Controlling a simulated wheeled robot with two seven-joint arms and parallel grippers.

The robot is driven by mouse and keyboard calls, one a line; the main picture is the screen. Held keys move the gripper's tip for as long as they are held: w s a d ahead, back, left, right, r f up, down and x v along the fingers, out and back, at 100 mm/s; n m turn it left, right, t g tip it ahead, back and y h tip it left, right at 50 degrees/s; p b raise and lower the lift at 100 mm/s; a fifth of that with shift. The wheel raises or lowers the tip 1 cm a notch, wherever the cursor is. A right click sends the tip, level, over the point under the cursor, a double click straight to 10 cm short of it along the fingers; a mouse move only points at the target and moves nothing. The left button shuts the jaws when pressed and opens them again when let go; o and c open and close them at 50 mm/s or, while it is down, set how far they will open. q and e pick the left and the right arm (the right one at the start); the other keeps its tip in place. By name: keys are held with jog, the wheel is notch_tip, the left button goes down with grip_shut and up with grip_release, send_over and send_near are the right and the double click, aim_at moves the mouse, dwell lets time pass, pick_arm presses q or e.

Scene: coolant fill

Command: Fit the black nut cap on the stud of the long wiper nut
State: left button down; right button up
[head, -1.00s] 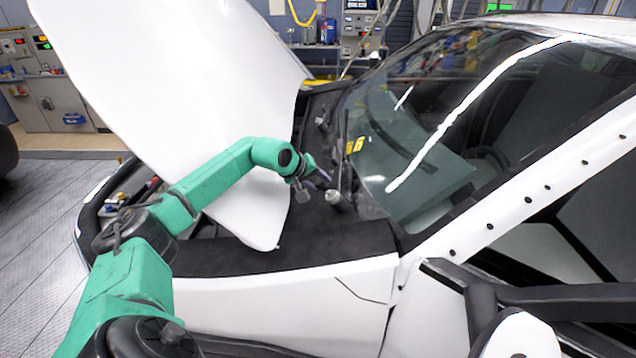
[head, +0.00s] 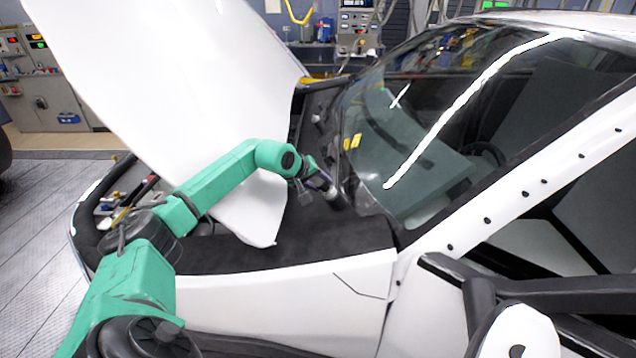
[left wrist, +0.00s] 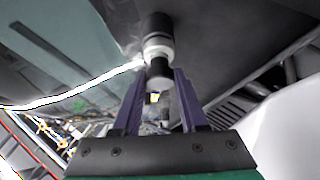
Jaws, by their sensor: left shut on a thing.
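My left gripper (head: 329,186) is over the cowl at the base of the windshield, right at the long wiper nut (head: 338,202). In the left wrist view its purple fingers (left wrist: 160,76) are shut on the black nut cap (left wrist: 160,67), a small dark cylinder between the fingertips. The nut shows beyond the cap as a thick black cylinder (left wrist: 156,25) with a pale collar (left wrist: 158,46). Cap and collar line up and look to touch; I cannot tell how far the stud is inside the cap. The stud is hidden. My right gripper is not in view.
The raised white hood (head: 180,90) stands left of and behind my left arm. The windshield (head: 410,140) slopes up close to the right of the gripper. The black fender cover (head: 290,245) in front is bare.

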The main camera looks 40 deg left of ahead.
pick_arm(q)
jog(key=shift+c, duration=1.8)
grip_release()
jog(key=shift+d+f, duration=0.1)
jog(key=shift+f, duration=0.1)
jog(key=shift+w, duration=0.15)
jog(key=shift+s+r, duration=0.2)
jog(key=shift+s, duration=0.1)
jog(key=b+v, duration=0.9)
jog(key=v, duration=0.5)
jog(key=shift+w, duration=0.15)
jog(key=shift+f, duration=0.1)
